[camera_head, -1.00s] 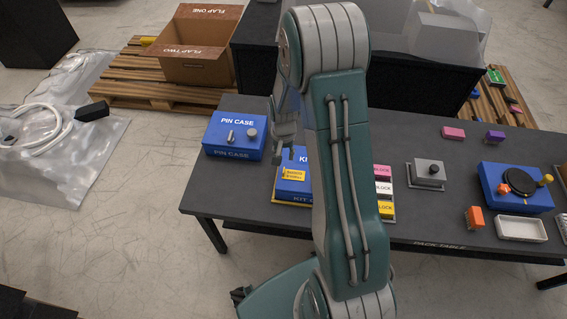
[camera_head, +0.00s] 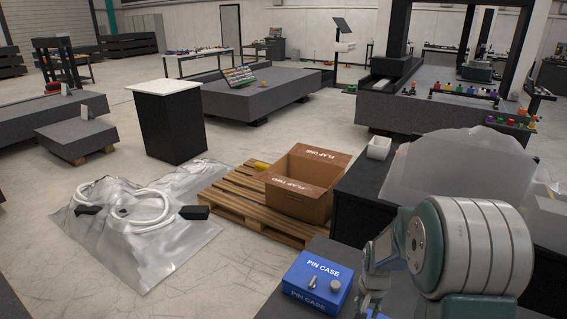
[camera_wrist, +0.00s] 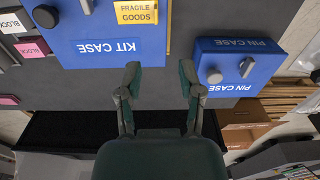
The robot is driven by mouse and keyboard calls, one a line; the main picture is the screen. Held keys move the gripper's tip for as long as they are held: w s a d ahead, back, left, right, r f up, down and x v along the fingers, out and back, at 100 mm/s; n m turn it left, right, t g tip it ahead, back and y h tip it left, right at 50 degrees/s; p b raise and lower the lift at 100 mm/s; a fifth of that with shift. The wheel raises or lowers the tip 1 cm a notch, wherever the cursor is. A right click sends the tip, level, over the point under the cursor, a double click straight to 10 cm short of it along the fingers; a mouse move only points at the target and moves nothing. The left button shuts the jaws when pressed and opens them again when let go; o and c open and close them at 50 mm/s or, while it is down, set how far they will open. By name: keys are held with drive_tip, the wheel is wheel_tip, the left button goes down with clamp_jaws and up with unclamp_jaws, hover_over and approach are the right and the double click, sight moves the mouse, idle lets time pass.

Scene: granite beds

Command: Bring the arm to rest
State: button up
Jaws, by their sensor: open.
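My gripper (camera_wrist: 160,76) is open and empty in the wrist view, its two fingers apart above the dark table top. The arm's large grey and green joint fills the lower right of the head view, with my gripper (camera_head: 372,290) hanging down at its left, partly cut off. The blue kit case (camera_wrist: 85,45), with a yellow fragile-goods label, lies to the left of the fingers in the wrist view. The blue pin case (camera_wrist: 238,68) lies to their right. The pin case (camera_head: 318,282) also shows beside the gripper in the head view. No contact shows.
An open cardboard box (camera_head: 305,187) stands on a wooden pallet (camera_head: 232,203) beyond the table. Plastic sheeting with a white hose (camera_head: 150,205) lies on the floor at left. A black cabinet (camera_head: 172,125) and granite beds (camera_head: 250,95) stand farther back, with open floor between.

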wheel_tip(320, 180, up, 9)
drive_tip(key=s+a+n+t, duration=0.1)
drive_tip(key=s+a+n, duration=0.1)
drive_tip(key=s+a, duration=0.1)
drive_tip(key=s+a+r+n+t, duration=0.2)
drive_tip(key=s+a+r, duration=0.1)
drive_tip(key=s+r, duration=0.5)
drive_tip(key=s+a+r+n+t, duration=0.2)
drive_tip(key=s+a+r, duration=0.1)
drive_tip(key=s+r, duration=0.4)
drive_tip(key=s, duration=0.2)
drive_tip(key=shift+s+r, duration=0.35)
drive_tip(key=shift+r, duration=0.05)
